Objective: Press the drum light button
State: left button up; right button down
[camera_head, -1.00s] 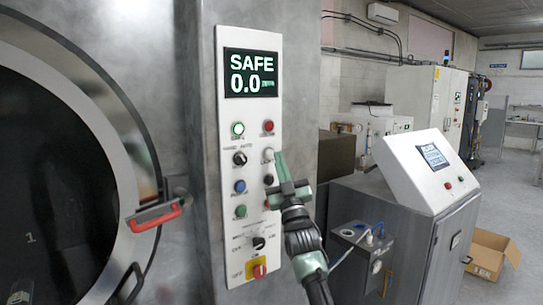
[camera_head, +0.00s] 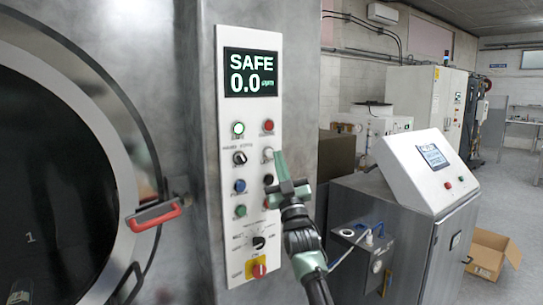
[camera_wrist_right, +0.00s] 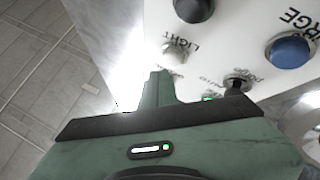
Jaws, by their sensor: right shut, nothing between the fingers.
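The white control panel (camera_head: 235,120) stands upright on the grey machine front, its display reading SAFE 0.0. The drum light button is a small whitish button (camera_head: 267,154) in its right column; in the right wrist view it is the pale button (camera_wrist_right: 173,53) beside the word LIGHT. My right gripper (camera_head: 279,156) is shut and empty, its fingertips just right of that button in the head view. In the right wrist view the closed fingertips (camera_wrist_right: 158,77) are just below the button; I cannot tell whether they touch it. My left gripper is not in view.
Close by are a blue button (camera_head: 240,186), a black knob (camera_head: 239,158) and a red button (camera_head: 268,126). A red door handle (camera_head: 155,215) sits left of the panel. A grey console (camera_head: 400,225) stands to the right, with an open cardboard box (camera_head: 490,255) beyond it.

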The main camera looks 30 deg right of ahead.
jog(key=shift+w+a, duration=0.1)
jog(key=shift+w, duration=0.25)
jog(key=shift+w+b, duration=0.45)
jog(key=shift+w, duration=0.05)
dwell(0.6)
jog(key=shift+s, duration=0.1)
jog(key=shift+s+p, duration=0.35)
jog(key=shift+s, duration=0.55)
jog(key=s+p, duration=0.1)
jog(key=s, duration=0.5)
jog(key=shift+d+p, duration=0.3)
dwell(1.8)
